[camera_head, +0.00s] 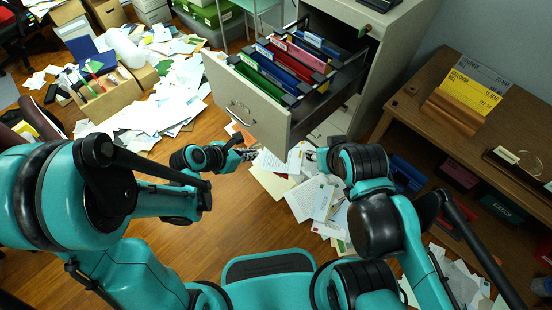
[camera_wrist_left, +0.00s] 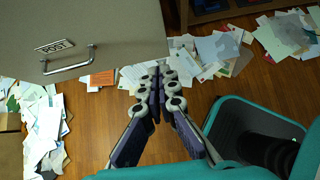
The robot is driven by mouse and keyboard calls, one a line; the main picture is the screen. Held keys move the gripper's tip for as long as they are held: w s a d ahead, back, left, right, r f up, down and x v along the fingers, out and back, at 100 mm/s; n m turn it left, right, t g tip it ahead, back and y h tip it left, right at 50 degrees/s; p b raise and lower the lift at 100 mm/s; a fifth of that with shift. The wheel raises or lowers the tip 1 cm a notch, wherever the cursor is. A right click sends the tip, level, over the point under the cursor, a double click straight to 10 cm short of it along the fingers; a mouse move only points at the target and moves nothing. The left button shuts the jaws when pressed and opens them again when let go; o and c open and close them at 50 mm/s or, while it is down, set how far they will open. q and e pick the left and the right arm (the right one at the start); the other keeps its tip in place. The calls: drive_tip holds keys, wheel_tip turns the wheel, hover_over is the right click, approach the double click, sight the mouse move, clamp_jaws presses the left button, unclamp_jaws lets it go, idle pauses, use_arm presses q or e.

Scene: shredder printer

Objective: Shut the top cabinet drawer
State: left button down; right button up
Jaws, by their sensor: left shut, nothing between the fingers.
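The top cabinet drawer (camera_head: 246,106) is pulled far out of the beige filing cabinet (camera_head: 399,55), with colored hanging folders inside. Its front panel, with a metal handle (camera_head: 240,113) and a label, faces me. In the left wrist view the panel (camera_wrist_left: 110,25) and handle (camera_wrist_left: 70,66) fill the upper left. My left gripper (camera_head: 250,153) is shut and empty, below and in front of the drawer front, apart from the handle. It also shows in the left wrist view (camera_wrist_left: 158,82). My right gripper (camera_head: 310,155) is mostly hidden by its own wrist, below the drawer's right side.
Loose papers (camera_head: 300,185) litter the floor under the drawer, with a larger pile (camera_head: 160,90) at left beside a cardboard box (camera_head: 108,98). A wooden desk (camera_head: 430,110) stands right of the cabinet. Bare wood floor lies in front of the drawer.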

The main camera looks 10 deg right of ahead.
sight(282, 144)
use_arm(q)
drive_tip(key=b+x, duration=0.1)
drive_tip(key=x, duration=0.3)
drive_tip(key=r+b+x, duration=0.1)
drive_tip(key=b+x, duration=0.1)
drive_tip(key=x, duration=0.2)
drive_tip(key=w+d+b+x, duration=0.1)
drive_tip(key=x, duration=0.3)
drive_tip(key=shift+d+r, duration=0.1)
drive_tip(key=shift+r, duration=0.05)
drive_tip(key=shift+w+d, duration=0.4)
drive_tip(key=shift+d, duration=0.05)
drive_tip(key=shift+r, duration=0.1)
